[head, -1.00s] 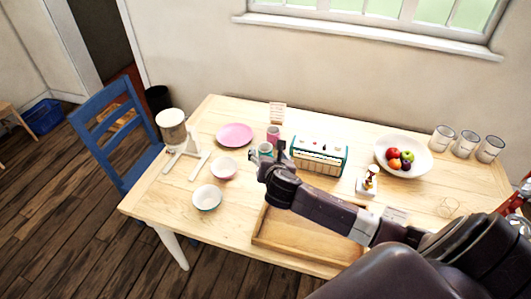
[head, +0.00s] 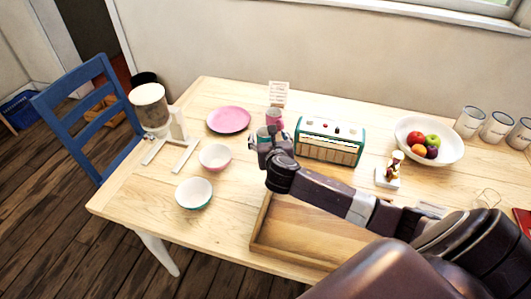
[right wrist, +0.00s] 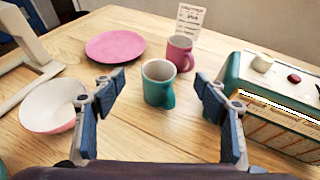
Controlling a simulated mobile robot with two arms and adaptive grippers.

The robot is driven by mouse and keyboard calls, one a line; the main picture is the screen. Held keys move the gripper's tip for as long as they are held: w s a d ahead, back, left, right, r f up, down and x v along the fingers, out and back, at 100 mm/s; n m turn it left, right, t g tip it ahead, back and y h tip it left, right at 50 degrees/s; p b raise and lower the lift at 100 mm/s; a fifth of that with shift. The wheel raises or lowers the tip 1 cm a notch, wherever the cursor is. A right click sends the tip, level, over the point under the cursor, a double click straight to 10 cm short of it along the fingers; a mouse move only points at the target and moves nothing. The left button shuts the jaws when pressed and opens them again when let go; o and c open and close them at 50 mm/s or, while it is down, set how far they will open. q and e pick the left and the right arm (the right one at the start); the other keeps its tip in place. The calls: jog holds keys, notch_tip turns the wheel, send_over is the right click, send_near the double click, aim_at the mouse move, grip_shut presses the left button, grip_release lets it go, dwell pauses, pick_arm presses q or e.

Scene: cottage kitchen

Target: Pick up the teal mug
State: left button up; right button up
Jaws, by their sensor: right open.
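The teal mug (right wrist: 158,84) stands upright on the wooden table in the right wrist view, its handle toward the lower right. In the head view the teal mug (head: 263,134) is mostly hidden behind my right gripper (head: 268,146). In the right wrist view my right gripper (right wrist: 160,90) is open and empty. Its two fingers lie to the left and right of the mug, which stands a little beyond them. I see no contact. My left gripper is in neither view.
A pink mug (right wrist: 180,52) stands just behind the teal one. A teal radio (head: 329,140) is close on the right. A pink-sided bowl (head: 215,157) and a pink plate (head: 228,119) are to the left. A wooden tray (head: 262,222) lies in front.

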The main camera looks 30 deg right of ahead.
aim_at(266, 140)
notch_tip(266, 140, down, 5)
jog(key=b, duration=0.3)
jog(key=shift+r, duration=0.15)
jog(key=shift+w, duration=0.1)
jog(key=shift+r+x, duration=0.2)
jog(key=shift+x, duration=3.65)
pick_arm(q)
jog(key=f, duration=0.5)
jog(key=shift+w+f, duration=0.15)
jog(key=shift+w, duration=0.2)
pick_arm(e)
jog(key=shift+r, duration=0.1)
jog(key=c, duration=1.3)
jog(key=shift+c, duration=0.5)
jog(key=shift+w+r, duration=0.1)
jog(key=shift+r, duration=0.05)
